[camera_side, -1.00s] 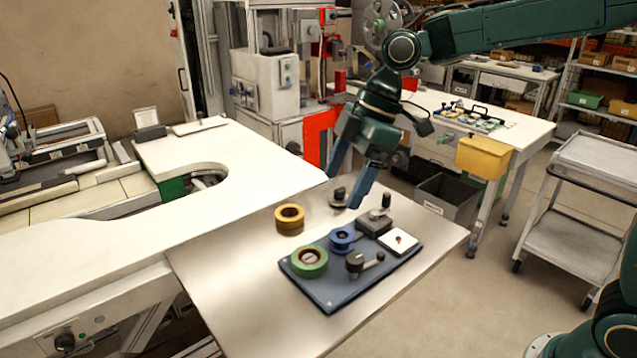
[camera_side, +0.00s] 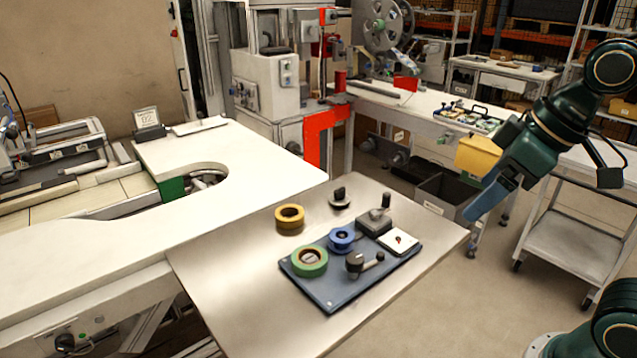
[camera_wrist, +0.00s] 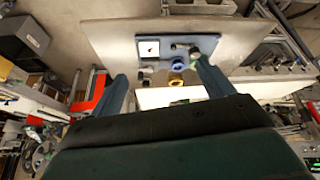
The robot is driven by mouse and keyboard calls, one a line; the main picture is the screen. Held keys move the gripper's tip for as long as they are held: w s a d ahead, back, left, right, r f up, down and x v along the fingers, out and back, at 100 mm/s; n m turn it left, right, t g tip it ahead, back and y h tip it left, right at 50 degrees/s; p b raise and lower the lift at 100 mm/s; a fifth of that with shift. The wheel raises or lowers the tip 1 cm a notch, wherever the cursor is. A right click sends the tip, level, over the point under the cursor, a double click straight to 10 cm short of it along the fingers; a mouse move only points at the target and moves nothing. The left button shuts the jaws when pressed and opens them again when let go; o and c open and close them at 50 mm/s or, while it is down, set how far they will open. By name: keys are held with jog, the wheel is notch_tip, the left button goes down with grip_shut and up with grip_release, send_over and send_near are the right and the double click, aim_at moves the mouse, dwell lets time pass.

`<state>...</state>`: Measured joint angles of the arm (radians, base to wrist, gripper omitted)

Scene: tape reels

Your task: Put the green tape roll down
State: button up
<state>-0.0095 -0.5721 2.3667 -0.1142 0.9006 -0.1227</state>
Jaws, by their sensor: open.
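The green tape roll (camera_side: 299,269) lies flat on the front left part of a dark blue board (camera_side: 328,297); I cannot make it out for sure in the wrist view. My gripper (camera_side: 470,218) is off to the right of the metal table in the side view, well away from the roll, with nothing in it. In the wrist view its two blue fingers stand wide apart (camera_wrist: 163,80), with the board (camera_wrist: 207,42) seen far off beyond them.
A blue roll (camera_side: 341,246), a black-handled crank, a grey block with a knob and a white pad (camera_side: 392,243) are on the board. A yellow roll (camera_side: 289,225) and a black knobbed piece (camera_side: 340,200) stand on the metal table (camera_side: 235,270) behind it. The table's left front is bare.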

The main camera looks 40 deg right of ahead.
jog(key=s+m, duration=0.1)
jog(key=s+d+f+m, duration=0.1)
jog(key=s, duration=0.1)
jog(key=s+d+h, duration=0.1)
jog(key=shift+s+d+f+m, duration=0.15)
jog(key=shift+s+f+m, duration=0.05)
jog(key=shift+f+m, duration=0.2)
